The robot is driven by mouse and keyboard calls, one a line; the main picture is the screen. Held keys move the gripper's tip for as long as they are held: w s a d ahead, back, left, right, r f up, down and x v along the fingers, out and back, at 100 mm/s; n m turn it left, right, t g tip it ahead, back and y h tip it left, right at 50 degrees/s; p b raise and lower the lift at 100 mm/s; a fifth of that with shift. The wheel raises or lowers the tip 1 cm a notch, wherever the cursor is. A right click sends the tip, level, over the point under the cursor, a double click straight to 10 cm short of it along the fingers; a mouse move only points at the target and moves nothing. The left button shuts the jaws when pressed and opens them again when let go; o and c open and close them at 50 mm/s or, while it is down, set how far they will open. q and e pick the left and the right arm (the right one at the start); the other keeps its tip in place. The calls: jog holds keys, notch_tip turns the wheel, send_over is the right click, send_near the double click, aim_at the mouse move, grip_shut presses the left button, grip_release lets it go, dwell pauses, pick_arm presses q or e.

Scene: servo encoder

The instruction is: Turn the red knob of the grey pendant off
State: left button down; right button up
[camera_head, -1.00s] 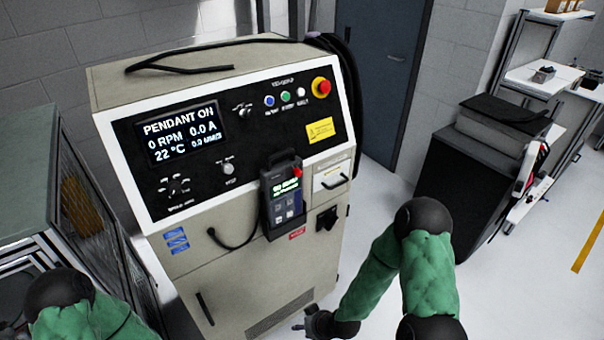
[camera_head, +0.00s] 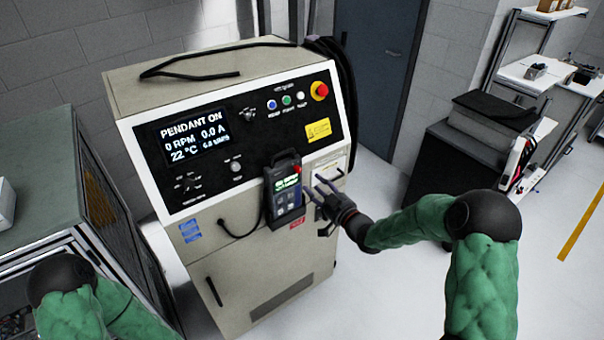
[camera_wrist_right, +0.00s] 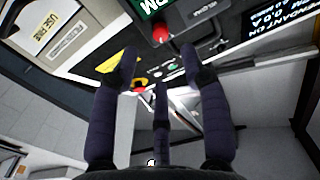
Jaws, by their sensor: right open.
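The grey pendant (camera_head: 284,198) hangs on the front of the machine, upright with a slight tilt, with a lit green screen. Its red knob (camera_head: 297,169) is at its top right corner. The red knob (camera_wrist_right: 161,33) also shows in the right wrist view, at the edge of the pendant (camera_wrist_right: 190,14). My right gripper (camera_head: 318,196) is open and empty, just right of the pendant. In the right wrist view, my right gripper (camera_wrist_right: 160,62) has its fingers spread, with the knob beyond the tips and no contact visible. My left gripper is out of view.
The machine's display (camera_head: 186,138) reads PENDANT ON, 0 RPM. A red emergency button (camera_head: 320,90) sits on the panel's upper right. A cable (camera_head: 240,230) loops left of the pendant. A dark cabinet (camera_head: 452,165) stands right. The floor between is clear.

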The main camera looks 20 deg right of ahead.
aim_at(300, 171)
jog(key=x, duration=0.8)
jog(key=shift+f, duration=0.1)
grip_shut()
